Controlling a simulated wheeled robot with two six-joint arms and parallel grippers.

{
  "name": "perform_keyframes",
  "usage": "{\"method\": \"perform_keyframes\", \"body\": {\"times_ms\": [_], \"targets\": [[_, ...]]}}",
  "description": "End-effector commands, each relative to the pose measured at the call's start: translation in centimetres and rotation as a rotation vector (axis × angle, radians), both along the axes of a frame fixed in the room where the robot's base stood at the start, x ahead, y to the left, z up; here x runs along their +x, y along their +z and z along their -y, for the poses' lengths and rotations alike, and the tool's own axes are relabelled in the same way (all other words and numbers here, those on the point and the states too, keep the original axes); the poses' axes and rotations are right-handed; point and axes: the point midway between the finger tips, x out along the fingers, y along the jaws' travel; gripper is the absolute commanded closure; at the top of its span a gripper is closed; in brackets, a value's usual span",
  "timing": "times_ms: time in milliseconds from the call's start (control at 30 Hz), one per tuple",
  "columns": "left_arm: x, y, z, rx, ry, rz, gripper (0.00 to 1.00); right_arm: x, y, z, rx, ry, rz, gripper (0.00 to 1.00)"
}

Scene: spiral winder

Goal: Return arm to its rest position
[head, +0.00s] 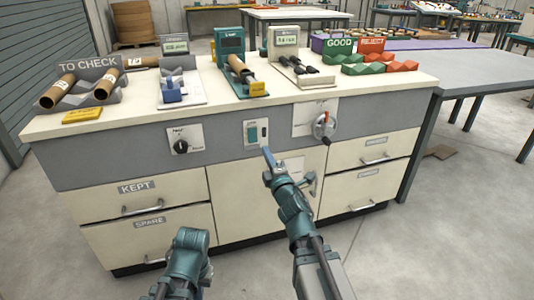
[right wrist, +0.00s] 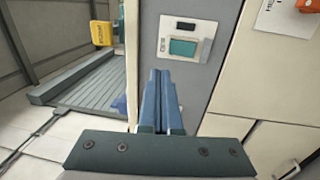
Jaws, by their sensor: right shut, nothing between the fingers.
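My right arm reaches up from the bottom middle of the head view. Its gripper (head: 267,154) is shut and empty, with its tip just below a small white panel (head: 250,142) on the grey front of the bench. In the right wrist view the blue fingers (right wrist: 161,78) lie together and point toward that panel, which carries a teal plate (right wrist: 184,48). I cannot tell whether the tip touches the bench. My left arm (head: 187,258) is folded at the bottom left of the head view, and its fingers do not show.
Drawers (head: 143,195) and handles lie below. The bench top (head: 215,105) carries tubes, devices and sorting trays. Open floor (head: 440,230) lies to the right.

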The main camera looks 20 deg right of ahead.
Motion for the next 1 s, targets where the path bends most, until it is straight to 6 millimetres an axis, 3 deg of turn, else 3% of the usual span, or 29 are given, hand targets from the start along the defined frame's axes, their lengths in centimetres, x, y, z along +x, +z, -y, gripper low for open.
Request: {"method": "perform_keyframes", "body": {"times_ms": [167,267,467,567,700,800,1000], "targets": [[0.0,0.0,0.0,0.000,0.000,0.000,1.00,0.1,-0.5,0.0,0.032,-0.016,-0.024,1.00],[0.0,0.0,0.0,0.000,0.000,0.000,1.00,0.2,-2.3,0.0,0.137,-0.070,-0.104,1.00],[0.0,0.1,0.0,0.000,0.000,0.000,1.00,-1.6,-9.8,-1.5,0.482,-0.270,-0.415,1.00],[0.0,0.1,0.0,0.000,0.000,0.000,1.00,-4.1,-14.1,-3.3,0.639,-0.386,-0.596,1.00],[0.0,0.2,0.0,0.000,0.000,0.000,1.00,-9.2,-19.2,-6.6,0.806,-0.560,-0.857,1.00],[0.0,0.2,0.0,0.000,0.000,0.000,1.00,-13.1,-21.6,-8.9,0.874,-0.677,-1.017,1.00],[0.0,0.2,0.0,0.000,0.000,0.000,1.00,-20.1,-23.9,-12.4,0.921,-0.873,-1.265,1.00]]}}
